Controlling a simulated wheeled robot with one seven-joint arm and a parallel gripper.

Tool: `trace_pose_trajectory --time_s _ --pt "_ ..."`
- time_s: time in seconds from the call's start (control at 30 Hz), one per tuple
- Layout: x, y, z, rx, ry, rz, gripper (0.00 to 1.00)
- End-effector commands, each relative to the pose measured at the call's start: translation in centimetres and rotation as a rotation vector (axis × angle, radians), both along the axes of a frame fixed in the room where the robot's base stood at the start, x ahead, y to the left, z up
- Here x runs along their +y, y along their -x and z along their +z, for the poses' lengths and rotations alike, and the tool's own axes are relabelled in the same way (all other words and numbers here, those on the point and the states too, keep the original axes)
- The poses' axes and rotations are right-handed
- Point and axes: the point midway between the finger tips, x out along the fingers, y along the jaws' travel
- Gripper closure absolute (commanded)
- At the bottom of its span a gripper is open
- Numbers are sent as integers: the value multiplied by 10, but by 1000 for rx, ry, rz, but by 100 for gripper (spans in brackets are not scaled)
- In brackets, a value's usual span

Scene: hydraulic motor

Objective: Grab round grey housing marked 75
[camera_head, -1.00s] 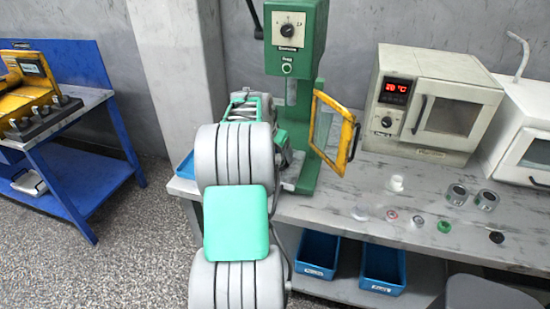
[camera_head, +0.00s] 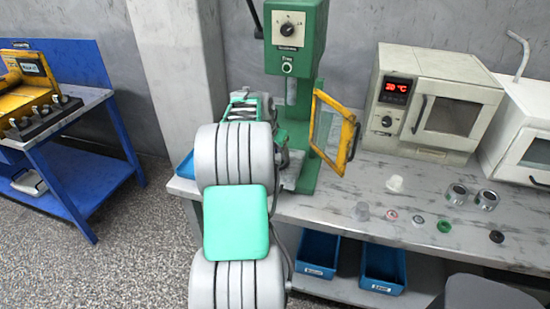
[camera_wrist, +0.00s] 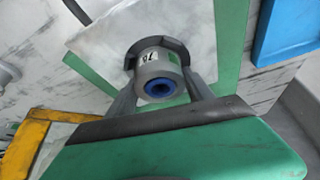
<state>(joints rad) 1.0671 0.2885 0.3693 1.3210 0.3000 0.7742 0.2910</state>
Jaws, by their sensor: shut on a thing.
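A round grey housing (camera_wrist: 153,67) sits between the fingers of my gripper (camera_wrist: 158,58) in the wrist view. It has a green label with a dark number, shown at an angle and hard to read, and a blue ring (camera_wrist: 159,89) around a dark bore in its near end. My gripper is shut on the housing, a finger on each side. A grey plate and a green surface show behind it; I cannot tell whether the housing touches them. In the head view my arm hides the housing and the fingertips.
A green press (camera_head: 297,40) with a yellow-framed guard door (camera_head: 350,140) stands beside my arm. An oven (camera_head: 440,70) stands on the workbench (camera_head: 330,207) at right. Small rings and metal cylinders (camera_head: 457,194) lie in front of it. Blue bins (camera_head: 384,270) sit below.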

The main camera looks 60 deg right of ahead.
Motion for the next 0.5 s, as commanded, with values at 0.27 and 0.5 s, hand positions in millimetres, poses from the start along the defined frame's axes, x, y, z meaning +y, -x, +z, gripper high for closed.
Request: trace_pose_trajectory --time_s 0.27,0.5 --pt "-1 0 2 -2 3 1 100" --pt "-1 -1 13 -2 4 0 100"
